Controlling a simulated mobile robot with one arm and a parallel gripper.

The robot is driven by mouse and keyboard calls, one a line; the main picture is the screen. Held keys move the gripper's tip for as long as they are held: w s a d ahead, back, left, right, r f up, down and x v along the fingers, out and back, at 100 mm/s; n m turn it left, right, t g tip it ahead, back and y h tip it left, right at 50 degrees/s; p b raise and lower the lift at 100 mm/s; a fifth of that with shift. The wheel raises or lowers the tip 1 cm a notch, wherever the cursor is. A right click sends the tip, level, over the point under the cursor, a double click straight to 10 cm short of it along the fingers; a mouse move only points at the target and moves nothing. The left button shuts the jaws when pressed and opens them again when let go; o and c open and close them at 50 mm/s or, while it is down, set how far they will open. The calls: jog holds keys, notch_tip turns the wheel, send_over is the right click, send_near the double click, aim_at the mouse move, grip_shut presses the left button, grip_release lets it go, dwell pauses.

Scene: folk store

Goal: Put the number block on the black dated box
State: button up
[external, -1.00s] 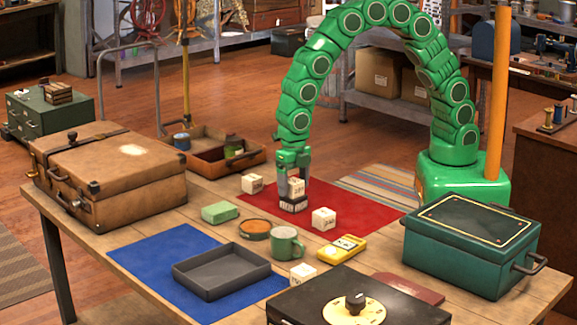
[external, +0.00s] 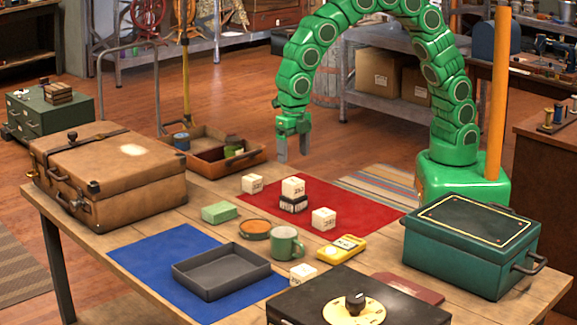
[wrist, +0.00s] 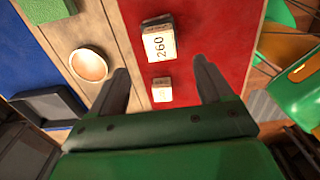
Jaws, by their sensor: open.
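In the external view, a white number block (external: 293,187) sits upright on the black dated box (external: 293,204), which stands on the red mat (external: 365,212). The block's printing is too small to read there. My gripper (external: 281,155) is raised above and to the left of this stack, apart from it, with its fingers open and empty. I cannot tell for sure which blocks these are.
Other white blocks stand left (external: 252,183) and right (external: 323,219) of the stack, and one near the dial box (external: 302,274). A green mug (external: 287,244), orange tin (external: 255,229), yellow meter (external: 341,247) and grey tray (external: 221,271) lie nearer the camera.

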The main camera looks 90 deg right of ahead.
notch_tip(320, 180, up, 2)
jog(key=shift+r, duration=0.15)
jog(key=s+d+r+m, duration=0.4)
jog(key=s+d+m, duration=0.3)
jog(key=s+d, duration=0.1)
jog(key=s+d+r+m, duration=0.4)
jog(key=s+d+m, duration=0.2)
jog(key=s+d, duration=0.15)
jog(key=s+d+m+g, duration=0.1)
jog(key=s+d+m, duration=0.3)
jog(key=s+m, duration=0.3)
jog(key=s+d+m, duration=0.4)
jog(key=s+m, duration=0.3)
jog(key=s, duration=0.5)
jog(key=shift+s+r+g, duration=0.4)
jog(key=shift+r, duration=0.05)
